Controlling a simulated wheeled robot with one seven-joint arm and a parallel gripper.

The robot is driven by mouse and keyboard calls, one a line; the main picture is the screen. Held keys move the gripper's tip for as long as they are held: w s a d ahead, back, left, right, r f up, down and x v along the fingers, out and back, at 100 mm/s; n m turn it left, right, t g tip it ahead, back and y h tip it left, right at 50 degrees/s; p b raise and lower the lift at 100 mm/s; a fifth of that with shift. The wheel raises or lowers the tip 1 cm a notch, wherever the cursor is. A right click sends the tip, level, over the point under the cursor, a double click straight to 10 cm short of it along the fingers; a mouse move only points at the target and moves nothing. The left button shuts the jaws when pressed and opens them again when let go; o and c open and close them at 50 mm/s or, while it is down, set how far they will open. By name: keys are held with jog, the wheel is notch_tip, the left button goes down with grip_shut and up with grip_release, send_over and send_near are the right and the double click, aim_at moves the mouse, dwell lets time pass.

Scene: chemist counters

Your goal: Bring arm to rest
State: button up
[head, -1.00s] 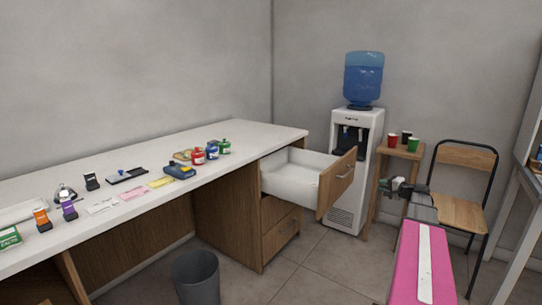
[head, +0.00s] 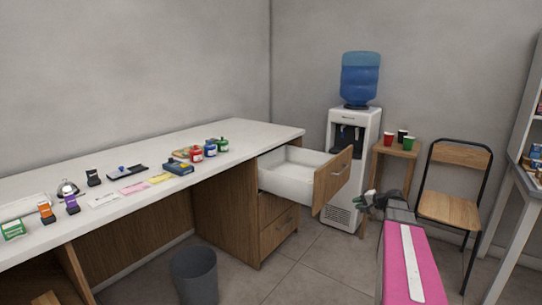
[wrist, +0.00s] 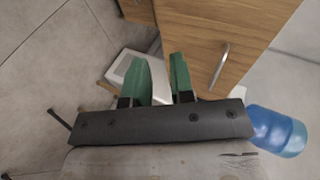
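My arm (head: 410,262), with a pink and white link, reaches up from the bottom right in the head view. My gripper (head: 368,199) is in front of the open drawer's right end and the water cooler's base. In the wrist view my gripper (wrist: 158,78) shows two green fingers with a gap between them and nothing held. The open drawer (head: 332,181) stands out from the counter, and its wooden front with a metal handle also shows in the wrist view (wrist: 235,40).
The counter (head: 135,153) bears bottles, stamps and cards. A grey bin (head: 195,278) stands below it. A water cooler (head: 352,165), a stool (head: 399,151) with several cups and a folding chair (head: 452,207) stand behind my arm. The floor (head: 300,268) left of the arm is clear.

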jog(key=s+a+f+n+g+h, duration=0.1)
jog(key=s+a+f+n+g, duration=0.15)
jog(key=s+a+f, duration=0.35)
jog(key=s+a+f+n+g+h, duration=0.1)
jog(key=s+a+f+g, duration=0.15)
jog(key=s+a, duration=0.4)
jog(key=s+a+f+n+g+h, duration=0.2)
jog(key=s+a+h, duration=0.1)
jog(key=s, duration=0.3)
jog(key=s+a+f+n+g+h, duration=0.2)
jog(key=s+a+h, duration=0.1)
jog(key=s+a, duration=0.2)
jog(key=shift+s+f, duration=0.15)
jog(key=shift+s, duration=0.25)
jog(key=shift+n, duration=0.25)
